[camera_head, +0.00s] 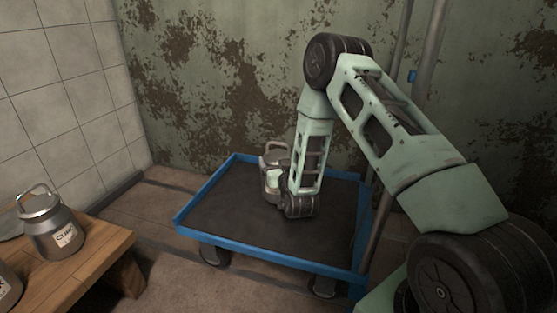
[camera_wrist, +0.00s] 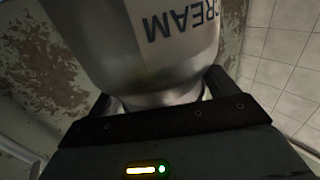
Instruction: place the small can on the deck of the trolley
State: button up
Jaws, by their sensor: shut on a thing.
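The small can is a grey metal can with a handle (camera_head: 275,157), seen over the trolley's deck in the head view and partly hidden by my arm. In the wrist view the can (camera_wrist: 172,50) fills the upper middle, with the word CREAM upside down on its side. My gripper (camera_wrist: 160,105) is shut on the narrower neck part of it. The trolley has a dark flat deck (camera_head: 222,205) with a blue rim. The can looks upright; I cannot tell whether its base touches the deck.
A wooden table (camera_head: 92,255) stands at the left with a labelled metal can (camera_head: 51,227) on it. Another can (camera_head: 7,285) is cut off at the frame's edge. A tiled wall and a peeling green wall stand close behind the trolley. The deck around the held can is clear.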

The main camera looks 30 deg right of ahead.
jog(key=shift+f+b, duration=0.6)
jog(key=shift+f, duration=1)
